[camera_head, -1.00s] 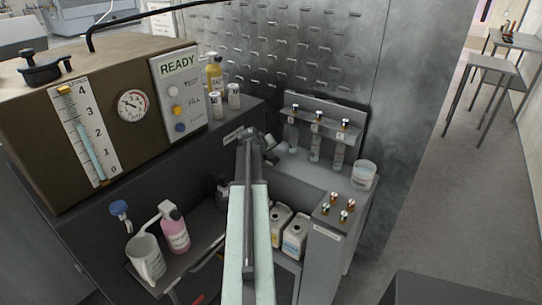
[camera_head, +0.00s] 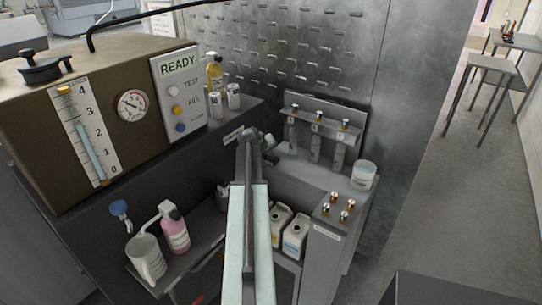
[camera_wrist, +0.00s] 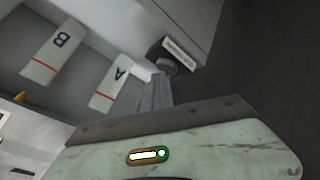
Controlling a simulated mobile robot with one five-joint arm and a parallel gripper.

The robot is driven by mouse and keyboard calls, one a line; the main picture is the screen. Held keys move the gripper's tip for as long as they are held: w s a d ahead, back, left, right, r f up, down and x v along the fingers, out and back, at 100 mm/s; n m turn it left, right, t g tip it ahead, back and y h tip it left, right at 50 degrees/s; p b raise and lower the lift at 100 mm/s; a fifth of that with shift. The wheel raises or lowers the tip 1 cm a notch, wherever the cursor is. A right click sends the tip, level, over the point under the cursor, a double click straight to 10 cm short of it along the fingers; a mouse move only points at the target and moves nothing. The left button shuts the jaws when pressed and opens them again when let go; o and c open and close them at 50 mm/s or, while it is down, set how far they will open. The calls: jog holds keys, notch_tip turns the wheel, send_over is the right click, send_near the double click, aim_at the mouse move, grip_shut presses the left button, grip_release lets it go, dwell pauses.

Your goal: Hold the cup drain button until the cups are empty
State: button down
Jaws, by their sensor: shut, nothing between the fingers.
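My gripper (camera_wrist: 157,92) is shut and empty in the wrist view. Its tips meet or nearly meet a dark round button (camera_wrist: 166,62) on a dark wall; I cannot tell whether it is pressed in. A small pale label (camera_wrist: 181,51) sits just beyond the button, its text too small to read. Two pale panels marked A (camera_wrist: 114,90) and B (camera_wrist: 54,54), each with a red line, show at left; they may be the cups, and their liquid level cannot be seen. In the head view my gripper (camera_head: 249,134) reaches the dark cabinet beside the label (camera_head: 232,136).
The brown washer (camera_head: 45,135) with its READY panel (camera_head: 178,95) stands at left. White jugs (camera_head: 296,235) sit low at right of my arm. A rack of tubes (camera_head: 315,145), a white tub (camera_head: 364,175) and a pink bottle (camera_head: 175,234) are nearby.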

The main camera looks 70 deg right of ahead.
aim_at(270, 157)
jog(key=shift+r, duration=0.1)
jog(key=shift+r+p, duration=0.85)
jog(key=shift+p, duration=0.1)
notch_tip(270, 157, up, 5)
jog(key=p, duration=0.5)
